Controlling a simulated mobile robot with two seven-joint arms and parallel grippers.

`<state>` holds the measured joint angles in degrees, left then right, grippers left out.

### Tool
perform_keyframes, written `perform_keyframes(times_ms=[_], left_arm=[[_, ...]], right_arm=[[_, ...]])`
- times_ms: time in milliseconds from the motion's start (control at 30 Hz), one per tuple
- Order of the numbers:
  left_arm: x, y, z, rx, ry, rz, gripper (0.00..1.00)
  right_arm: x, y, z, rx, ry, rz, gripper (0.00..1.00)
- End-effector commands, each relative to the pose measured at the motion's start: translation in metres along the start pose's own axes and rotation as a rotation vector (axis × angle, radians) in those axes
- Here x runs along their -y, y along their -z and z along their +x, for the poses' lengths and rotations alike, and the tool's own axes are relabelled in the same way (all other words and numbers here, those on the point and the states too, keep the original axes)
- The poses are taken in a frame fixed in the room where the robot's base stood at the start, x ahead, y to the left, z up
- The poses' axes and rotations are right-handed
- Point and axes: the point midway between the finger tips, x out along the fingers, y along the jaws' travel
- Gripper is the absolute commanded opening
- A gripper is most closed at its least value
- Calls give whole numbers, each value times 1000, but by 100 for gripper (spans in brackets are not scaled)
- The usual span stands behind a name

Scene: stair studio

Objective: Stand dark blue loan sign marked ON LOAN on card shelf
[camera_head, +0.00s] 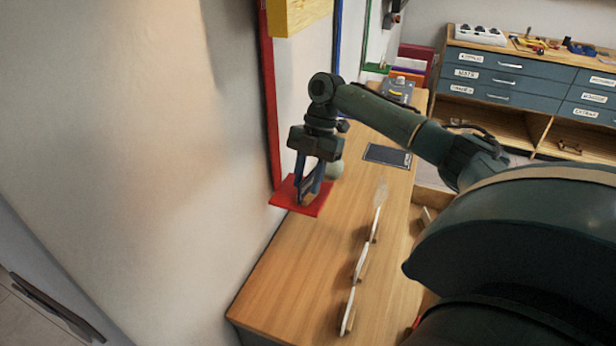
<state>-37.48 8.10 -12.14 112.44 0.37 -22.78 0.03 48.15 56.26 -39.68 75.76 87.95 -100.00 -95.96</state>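My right gripper (309,194) points down over a small red shelf (284,194) at the foot of a red upright strip on the wall. Dark blue shapes and a small brown piece show between or beside its fingertips, just above the shelf. They may be the loan sign, but no lettering is readable and I cannot tell whether the fingers press on anything. A flat dark panel with a pale edge (388,156) lies on the wooden table. My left gripper is not in view.
White upright cards in wooden feet stand in a row on the table (290,290): one far (376,217), one middle (360,263), one near (347,310). A pale round object (334,170) is just behind the gripper. Blue-grey drawers (510,75) stand beyond.

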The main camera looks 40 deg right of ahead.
Motion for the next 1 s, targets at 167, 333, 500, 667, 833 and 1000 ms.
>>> perform_keyframes(times_ms=[167, 333, 500, 667, 833, 1000], left_arm=[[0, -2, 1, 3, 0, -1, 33], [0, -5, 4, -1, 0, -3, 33], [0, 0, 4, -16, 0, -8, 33], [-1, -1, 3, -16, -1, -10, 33], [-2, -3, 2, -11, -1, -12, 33], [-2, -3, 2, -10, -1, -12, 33]], right_arm=[[0, 0, -5, 1, -2, 0, 30], [-1, 0, -30, 1, -5, -1, 30], [-1, 0, -58, 0, -4, 0, 30], [0, 0, -73, 0, -2, 0, 30], [0, 0, -76, 0, 0, 0, 30], [0, 0, -75, 0, 0, 0, 30]])
